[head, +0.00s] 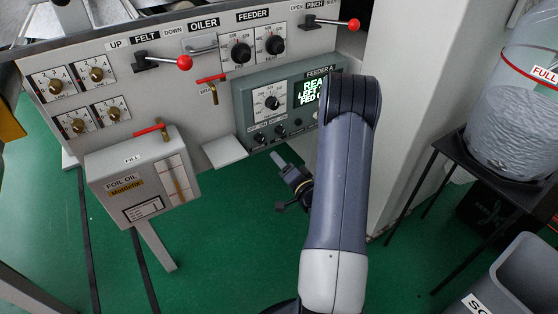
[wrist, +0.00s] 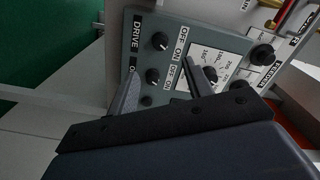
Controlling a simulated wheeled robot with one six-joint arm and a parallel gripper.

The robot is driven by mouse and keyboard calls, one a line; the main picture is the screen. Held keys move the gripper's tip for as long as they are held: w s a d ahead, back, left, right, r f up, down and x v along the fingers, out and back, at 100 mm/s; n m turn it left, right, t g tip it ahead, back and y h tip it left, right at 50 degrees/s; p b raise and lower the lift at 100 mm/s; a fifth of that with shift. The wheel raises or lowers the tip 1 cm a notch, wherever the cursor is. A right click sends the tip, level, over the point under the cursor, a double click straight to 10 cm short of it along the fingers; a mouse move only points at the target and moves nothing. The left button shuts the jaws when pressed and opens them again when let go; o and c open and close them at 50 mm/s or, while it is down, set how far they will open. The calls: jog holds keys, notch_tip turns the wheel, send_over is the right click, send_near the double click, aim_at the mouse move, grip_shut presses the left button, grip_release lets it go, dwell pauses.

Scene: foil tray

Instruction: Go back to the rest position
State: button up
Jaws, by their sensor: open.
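My gripper (wrist: 160,66) is open, and nothing shows between its two dark fingers in the wrist view. Beyond the fingers is the grey-green feeder panel (wrist: 222,32), with its DRIVE label, black OFF/ON knobs and a dial. In the head view my arm reaches up from the bottom, right of centre. My gripper (head: 277,158) shows only partly there, left of the arm and in front of and below the feeder panel (head: 250,92). I cannot tell whether the fingers touch the panel. The arm covers the panel's right part and some of its lit screen (head: 305,92).
A foil oil box (head: 140,175) juts out at the left. Red-knobbed levers (head: 184,62) stick out above. A small shelf (head: 223,151) is left of my gripper. A dark stand (head: 490,178) holds a clear container (head: 515,110) at right, above a grey bin (head: 525,275). Green floor (head: 230,235) is open.

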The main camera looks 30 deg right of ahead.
aim_at(262, 141)
jog(key=shift+w, duration=0.15)
jog(key=w, duration=1)
jog(key=shift+w+a, duration=0.2)
jog(key=shift+w, duration=0.15)
jog(key=shift+n, duration=0.3)
